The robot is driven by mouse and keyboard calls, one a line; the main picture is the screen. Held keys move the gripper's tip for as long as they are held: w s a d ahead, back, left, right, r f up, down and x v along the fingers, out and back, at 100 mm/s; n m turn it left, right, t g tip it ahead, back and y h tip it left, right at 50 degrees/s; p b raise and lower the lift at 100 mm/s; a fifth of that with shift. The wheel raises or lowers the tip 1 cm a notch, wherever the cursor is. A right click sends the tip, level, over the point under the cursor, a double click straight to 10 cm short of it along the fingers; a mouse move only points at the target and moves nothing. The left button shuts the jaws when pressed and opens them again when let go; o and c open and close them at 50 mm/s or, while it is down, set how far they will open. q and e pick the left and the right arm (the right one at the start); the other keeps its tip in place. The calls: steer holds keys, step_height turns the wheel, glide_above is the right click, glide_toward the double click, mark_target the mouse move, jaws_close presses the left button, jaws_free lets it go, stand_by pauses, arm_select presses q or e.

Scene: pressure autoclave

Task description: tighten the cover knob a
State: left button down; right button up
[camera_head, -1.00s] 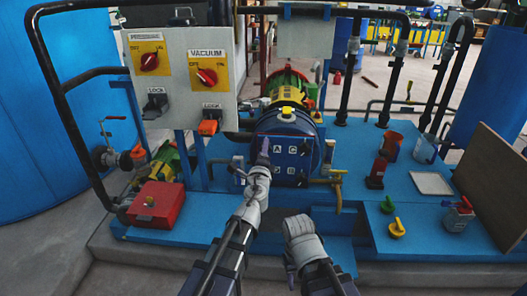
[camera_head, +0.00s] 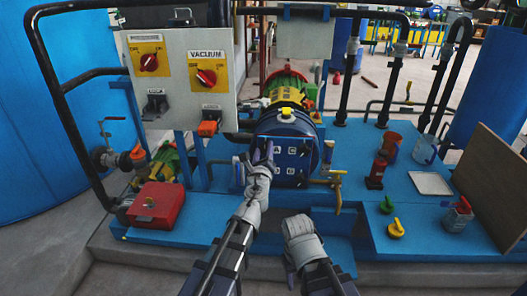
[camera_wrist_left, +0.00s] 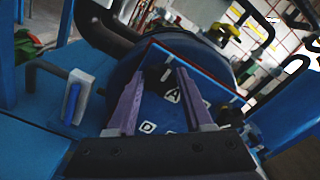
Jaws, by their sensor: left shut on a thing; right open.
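In the left wrist view, the cover (camera_wrist_left: 150,112) fills the middle, with the labels A and D readable. Cover knob a (camera_wrist_left: 157,76) is a dark knob near label A, partly hidden by the fingers. My left gripper (camera_head: 263,151) is at the cover's left side, its purple fingers on either side of the knob and shut on it; they also show in the left wrist view (camera_wrist_left: 158,82). My right gripper (camera_head: 291,270) is low in front of the blue base, open, its fingers small and partly hidden.
A panel (camera_head: 183,70) with pressure and vacuum switches stands left of the cover. A red box (camera_head: 156,205) sits on the base at lower left. A brass valve pipe (camera_head: 335,180) is close right of the cover.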

stand_by(0.5)
arm_select(q)
steer(key=shift+c, duration=1.5)
jaws_free()
steer(key=shift+s, duration=0.1)
steer(key=s, duration=0.7)
steer(key=shift+s, duration=0.35)
